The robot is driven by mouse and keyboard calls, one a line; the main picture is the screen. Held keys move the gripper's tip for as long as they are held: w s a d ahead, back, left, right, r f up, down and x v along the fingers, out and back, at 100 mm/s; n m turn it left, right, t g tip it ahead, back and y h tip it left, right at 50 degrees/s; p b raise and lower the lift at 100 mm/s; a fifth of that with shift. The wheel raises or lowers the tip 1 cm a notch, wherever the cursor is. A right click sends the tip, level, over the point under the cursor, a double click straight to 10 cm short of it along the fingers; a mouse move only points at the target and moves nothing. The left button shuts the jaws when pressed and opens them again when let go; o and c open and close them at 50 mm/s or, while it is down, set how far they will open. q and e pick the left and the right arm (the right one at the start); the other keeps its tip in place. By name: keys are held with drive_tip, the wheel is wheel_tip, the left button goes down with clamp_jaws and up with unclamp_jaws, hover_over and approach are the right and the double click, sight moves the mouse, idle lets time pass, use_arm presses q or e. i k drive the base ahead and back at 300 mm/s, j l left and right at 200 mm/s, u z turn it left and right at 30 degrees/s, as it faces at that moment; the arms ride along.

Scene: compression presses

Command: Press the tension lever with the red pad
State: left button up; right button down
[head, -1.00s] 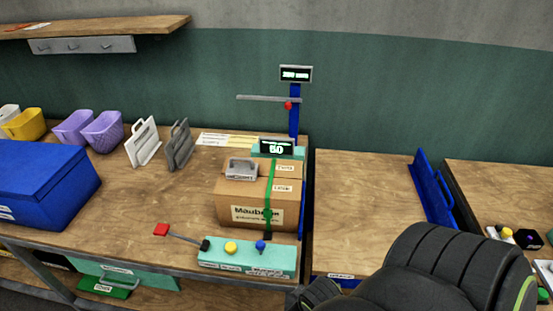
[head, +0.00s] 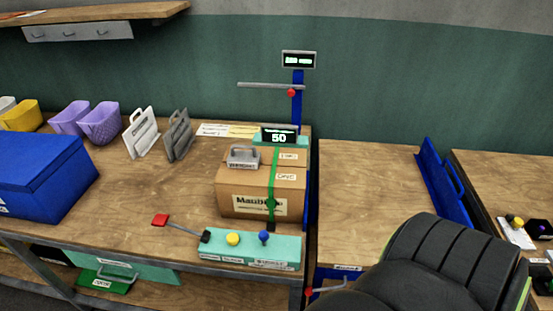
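A lever with a flat red pad (head: 160,220) sticks out to the left from a teal control panel (head: 222,251) at the front edge of the bench. The pad is raised at the far end of its thin rod, with nothing touching it. The panel also carries a yellow knob (head: 233,239) and a blue knob (head: 264,238). Behind it stands a cardboard box (head: 235,183) with a green strap (head: 271,185) around it. A display reading 50 (head: 279,137) stands behind the box. Neither of my grippers shows in the head view.
A second red-tipped lever (head: 309,292) shows at the bottom edge. A blue bin (head: 40,175) stands on the left. A blue post (head: 298,100) with a horizontal bar rises behind the box. Bench space left of the box is clear.

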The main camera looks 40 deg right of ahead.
sight(160, 220)
drive_tip(key=i+z, duration=0.2)
drive_tip(key=z, duration=0.15)
drive_tip(key=i+j+z, duration=0.1)
drive_tip(key=z, duration=0.2)
drive_tip(key=i, duration=0.1)
